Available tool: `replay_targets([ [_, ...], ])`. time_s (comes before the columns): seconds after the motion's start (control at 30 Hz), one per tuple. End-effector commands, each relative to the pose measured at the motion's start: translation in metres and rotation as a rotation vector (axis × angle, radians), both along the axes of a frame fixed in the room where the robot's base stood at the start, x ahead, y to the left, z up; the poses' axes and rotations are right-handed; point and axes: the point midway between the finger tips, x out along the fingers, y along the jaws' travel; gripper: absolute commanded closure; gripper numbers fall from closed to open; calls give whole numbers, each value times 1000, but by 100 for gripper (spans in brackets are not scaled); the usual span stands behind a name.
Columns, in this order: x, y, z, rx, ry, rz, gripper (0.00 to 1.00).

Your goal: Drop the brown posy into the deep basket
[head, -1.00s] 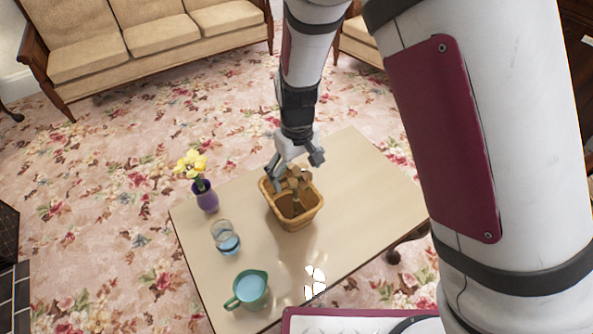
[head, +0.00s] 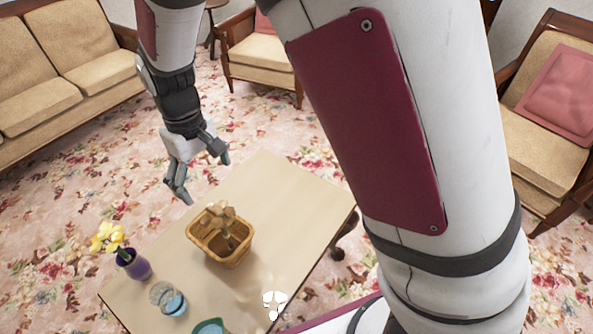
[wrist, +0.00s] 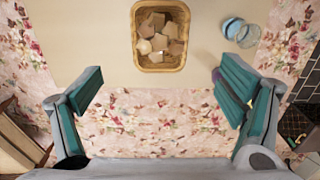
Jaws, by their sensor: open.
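The brown posy (head: 224,221) is inside the deep basket (head: 238,258), its pale brown blooms at rim height and its stem reaching down inside. In the wrist view the blooms (wrist: 161,36) fill the middle of the basket (wrist: 158,67), within its rim. The stem is hidden there. My gripper (head: 199,172) is open and empty, up and to the left of the basket in the head view, apart from it and the posy. In the wrist view my gripper's fingers (wrist: 161,93) are spread wide, with only carpet and the table edge between them.
The basket stands on a beige table (head: 290,205). A purple vase (head: 137,266) with yellow flowers, a glass (head: 168,299) of blue liquid and a green jug (head: 210,327) stand left of and in front of it. The table's right part is clear. Sofa and armchairs stand around.

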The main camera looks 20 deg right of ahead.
Motion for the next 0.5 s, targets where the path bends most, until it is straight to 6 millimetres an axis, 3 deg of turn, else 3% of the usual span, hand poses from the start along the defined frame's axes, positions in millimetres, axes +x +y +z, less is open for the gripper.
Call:
replay_targets([
  [0.17, -2, -7, 10, 10, -2, -18, 11],
  [0.33, -22, -42, 56, 50, -5, -97, 11],
  [0.5, -64, -90, 108, 88, -12, -202, 11],
])
